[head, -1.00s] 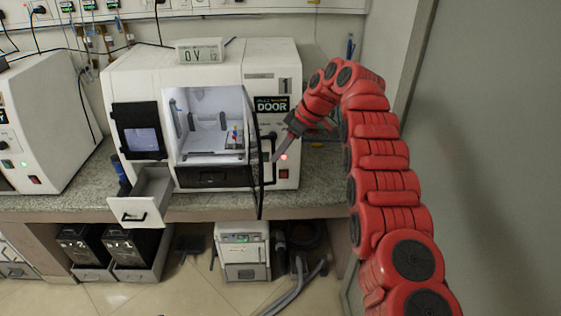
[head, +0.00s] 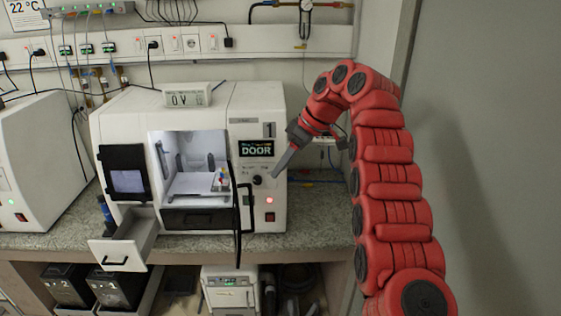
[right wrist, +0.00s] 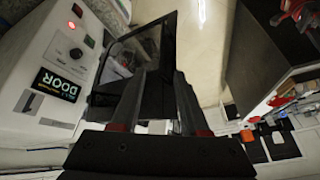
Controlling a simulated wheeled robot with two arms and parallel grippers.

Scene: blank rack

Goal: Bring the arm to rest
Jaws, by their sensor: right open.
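My right arm (head: 385,170) is red and rises on the right of the head view, bending over at the top. Its right gripper (head: 276,175) points down and left, in front of the right side of the white machine (head: 275,110). In the right wrist view the gripper's two dark fingers (right wrist: 155,95) stand apart with nothing between them. The machine's dark-framed door (head: 237,222) is swung open towards me; it also shows beyond the fingers in the right wrist view (right wrist: 115,65). My left gripper is not in view.
The machine's chamber (head: 185,183) is open and lit, with small items inside. A small drawer (head: 115,252) is pulled out at the lower left. A second white machine (head: 40,150) stands at the left. The granite counter (head: 310,225) is clear on the right.

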